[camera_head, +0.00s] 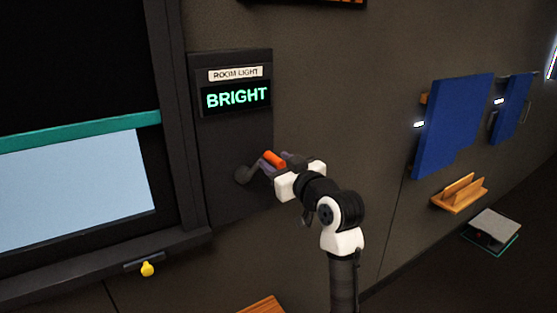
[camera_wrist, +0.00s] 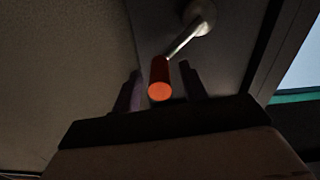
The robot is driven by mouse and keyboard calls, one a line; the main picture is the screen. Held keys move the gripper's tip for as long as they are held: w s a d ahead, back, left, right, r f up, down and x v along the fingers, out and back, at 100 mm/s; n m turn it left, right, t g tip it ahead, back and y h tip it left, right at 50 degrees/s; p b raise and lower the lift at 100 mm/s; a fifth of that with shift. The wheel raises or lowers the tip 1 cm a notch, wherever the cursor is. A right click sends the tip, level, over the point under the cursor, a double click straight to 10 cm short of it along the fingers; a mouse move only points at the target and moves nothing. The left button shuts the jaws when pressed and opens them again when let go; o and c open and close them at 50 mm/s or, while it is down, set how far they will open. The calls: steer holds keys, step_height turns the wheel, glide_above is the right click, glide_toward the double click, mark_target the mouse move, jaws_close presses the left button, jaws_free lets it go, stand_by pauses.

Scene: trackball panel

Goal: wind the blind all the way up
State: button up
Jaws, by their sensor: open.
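The dark blind (camera_head: 70,70) covers the upper part of the window at the left of the head view. Its teal bottom bar (camera_head: 60,139) hangs above a strip of pale blue pane (camera_head: 75,195). A grey crank (camera_head: 243,174) is mounted on the dark panel beside the window, with an orange handle (camera_head: 274,158).
The panel has a "ROOM LIGHT" label (camera_head: 236,73) and a display (camera_head: 236,96) reading "BRIGHT". A yellow knob (camera_head: 147,269) sits below the window ledge. Blue boards (camera_head: 455,120), a wooden holder (camera_head: 460,193) and a grey block (camera_head: 492,228) are at the right.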

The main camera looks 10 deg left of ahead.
jaws_close()
stand_by(0.3)
steer(key=shift+a, duration=0.1)
steer(key=n+b, duration=0.1)
steer(key=s+a+r+n+b, duration=0.1)
steer(key=n+b, duration=0.1)
steer(key=shift+s+n, duration=0.15)
steer(key=shift+n, duration=0.15)
steer(key=s+a+f+n+b, duration=0.2)
steer(key=s+a+n+b, duration=0.2)
steer(key=n+b, duration=0.3)
steer(key=s+a+f+n+b, duration=0.2)
steer(key=s+a+n+b, duration=0.2)
steer(key=n, duration=1.1)
steer(key=shift+f+b, duration=0.35)
steer(key=shift+b, duration=1.55)
